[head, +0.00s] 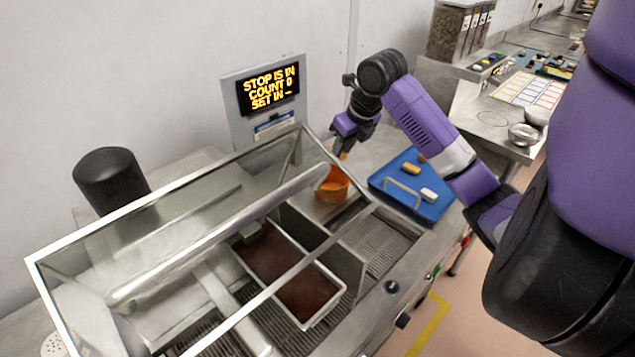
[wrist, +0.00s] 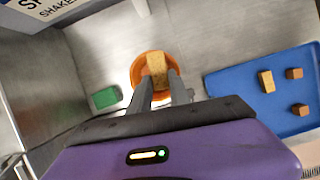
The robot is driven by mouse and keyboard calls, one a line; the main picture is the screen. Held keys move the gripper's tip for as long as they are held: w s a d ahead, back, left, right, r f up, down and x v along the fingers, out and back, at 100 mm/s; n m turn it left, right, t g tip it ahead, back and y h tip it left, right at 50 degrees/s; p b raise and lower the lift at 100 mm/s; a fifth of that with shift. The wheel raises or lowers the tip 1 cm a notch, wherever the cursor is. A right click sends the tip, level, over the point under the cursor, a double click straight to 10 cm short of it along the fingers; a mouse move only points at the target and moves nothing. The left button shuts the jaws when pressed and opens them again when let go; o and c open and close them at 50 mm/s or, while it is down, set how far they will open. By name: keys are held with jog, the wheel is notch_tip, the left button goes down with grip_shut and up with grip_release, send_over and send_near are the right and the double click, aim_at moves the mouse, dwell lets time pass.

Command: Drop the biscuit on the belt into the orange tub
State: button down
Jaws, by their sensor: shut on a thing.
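My gripper (head: 345,148) is shut on a tan oblong biscuit (wrist: 157,65), held between the fingertips. In the head view only a small end of the biscuit shows below the jaws. The orange tub (head: 333,187) stands below and slightly left of the gripper, beside the end of the steel machine. In the wrist view the round orange tub (wrist: 135,75) lies directly behind the biscuit, its rim showing around it. The biscuit appears above the tub; the exact height gap cannot be told. The fingers hide the tub's near side.
A blue tray (head: 390,185) with several small tan and brown pieces lies right of the tub. A green block (wrist: 105,97) lies left of it. A display (head: 268,90) reads "STOP IS IN, COUNT 0".

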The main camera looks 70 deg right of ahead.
jog(key=shift+f+b, duration=1.45)
jog(key=shift+f, duration=1.5)
jog(key=c, duration=1.1)
grip_release()
jog(key=shift+s, duration=0.1)
jog(key=shift+b+v, duration=0.65)
jog(key=shift+v, duration=3.3)
